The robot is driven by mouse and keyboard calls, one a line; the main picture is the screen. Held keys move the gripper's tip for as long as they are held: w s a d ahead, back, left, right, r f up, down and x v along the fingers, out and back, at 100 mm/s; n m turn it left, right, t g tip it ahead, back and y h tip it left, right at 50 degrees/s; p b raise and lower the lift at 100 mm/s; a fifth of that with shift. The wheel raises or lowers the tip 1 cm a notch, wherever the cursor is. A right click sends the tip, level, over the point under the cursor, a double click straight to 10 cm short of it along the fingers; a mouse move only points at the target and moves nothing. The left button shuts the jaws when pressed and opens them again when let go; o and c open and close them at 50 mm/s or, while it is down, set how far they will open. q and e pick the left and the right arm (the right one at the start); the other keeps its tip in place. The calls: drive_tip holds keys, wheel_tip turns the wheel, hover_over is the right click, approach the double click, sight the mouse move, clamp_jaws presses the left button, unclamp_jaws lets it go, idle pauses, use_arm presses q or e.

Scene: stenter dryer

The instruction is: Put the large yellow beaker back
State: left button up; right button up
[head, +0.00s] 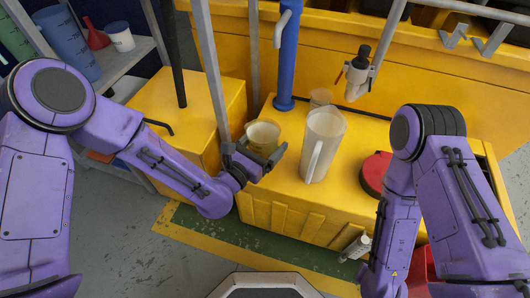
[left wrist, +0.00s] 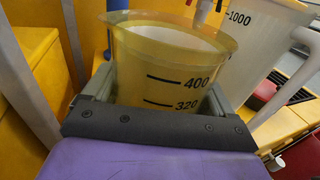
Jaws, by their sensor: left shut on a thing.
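The large yellow beaker (head: 263,137) is a translucent yellowish cup with black marks. It is upright at the left part of the yellow cabinet top (head: 285,187). In the left wrist view the beaker (left wrist: 170,65) fills the space between the fingers, with marks 400 and 320 facing me. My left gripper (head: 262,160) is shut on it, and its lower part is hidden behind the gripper. I cannot tell whether its base touches the cabinet top. My right arm is at the right, but its gripper is out of view.
A tall white jug (head: 325,148) stands close to the right of the beaker, with a small cup (head: 320,97) behind it. A blue post (head: 287,60) rises at the back. A red round object (head: 375,172) lies at the right. A shelf (head: 125,62) at upper left holds containers.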

use_arm(q)
drive_tip(key=w+f, duration=0.1)
drive_tip(key=w+f+b, duration=0.1)
drive_tip(key=f, duration=0.1)
drive_tip(key=shift+w+f, duration=0.1)
drive_tip(key=shift+w, duration=0.15)
drive_tip(key=f, duration=0.1)
drive_tip(key=f+b, duration=0.2)
drive_tip(key=shift+w+f, duration=0.25)
drive_tip(key=shift+f, duration=0.15)
drive_tip(key=shift+r, duration=0.2)
drive_tip(key=o, duration=1)
drive_tip(key=shift+f, duration=0.15)
drive_tip(key=shift+o, duration=0.2)
drive_tip(key=shift+r, duration=0.3)
drive_tip(key=p+v, duration=0.2)
drive_tip(key=v, duration=1)
drive_tip(key=shift+f, duration=0.15)
